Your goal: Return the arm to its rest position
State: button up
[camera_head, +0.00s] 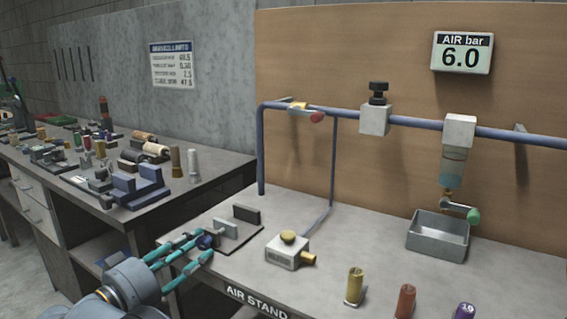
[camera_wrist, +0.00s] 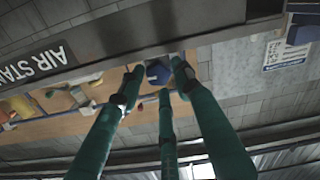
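My gripper (camera_head: 198,247) has three teal fingers and is at the left front edge of the air stand bench (camera_head: 340,238). The fingers point toward a small dark blue part (camera_head: 207,241) beside a dark plate fixture (camera_head: 238,236) with upright blocks. In the wrist view, the fingertips (camera_wrist: 156,80) stand apart around the blue part (camera_wrist: 159,73), with visible gaps at its sides. The gripper looks open; contact with the blue part cannot be told. My arm comes in from the bottom left of the head view.
A valve box with a yellow knob (camera_head: 288,250), a grey metal bin (camera_head: 438,235) and several coloured cylinders (camera_head: 405,300) stand on the bench. A blue pipe (camera_head: 410,121) runs above. A cluttered second bench (camera_head: 215,187) is at left.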

jog(key=shift+f+m+b, duration=0.3)
jog(key=shift+m+b, duration=0.1)
jog(key=shift+m, duration=0.6)
jog(key=s+a+n+p, duration=0.2)
jog(key=s+a+n, duration=0.1)
jog(key=s, duration=0.6)
jog(key=shift+s+a+f, duration=0.35)
jog(key=shift+a+f, duration=0.1)
jog(key=shift+a, duration=0.35)
jog(key=shift+f, duration=0.1)
